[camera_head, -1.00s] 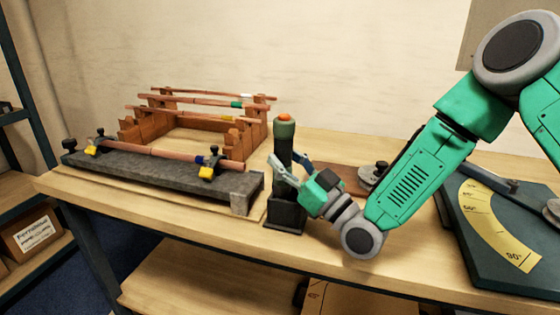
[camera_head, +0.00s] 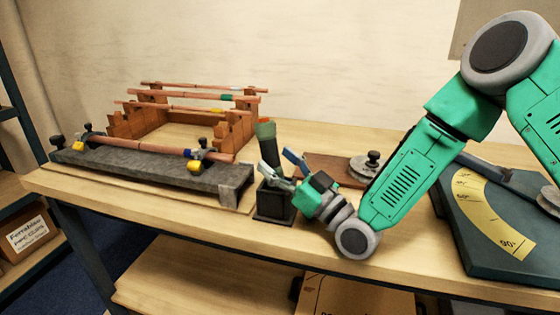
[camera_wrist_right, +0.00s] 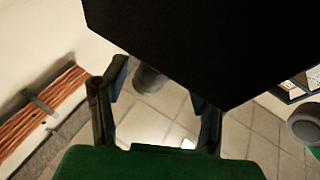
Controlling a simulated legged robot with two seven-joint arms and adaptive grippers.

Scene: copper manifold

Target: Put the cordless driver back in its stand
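The cordless driver (camera_head: 268,146), a dark green and black cylinder, stands with its lower end at the black stand (camera_head: 274,206), its top leaning slightly left. How far it is seated is hidden by the fingers. My right gripper (camera_head: 282,164) is at the driver's lower part, just above the stand, with its two fingers spread on either side; I cannot tell whether they touch it. In the right wrist view the fingers (camera_wrist_right: 155,108) are wide apart. A large dark shape fills the top there; I cannot tell what it is. My left gripper is not in view.
A grey slab with a clamped copper pipe (camera_head: 140,147) and a wooden rack (camera_head: 232,128) of pipes lie left of the stand. A brown board (camera_head: 325,166) with a round metal piece (camera_head: 365,166) is behind right. A dark angle plate (camera_head: 490,235) is at right.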

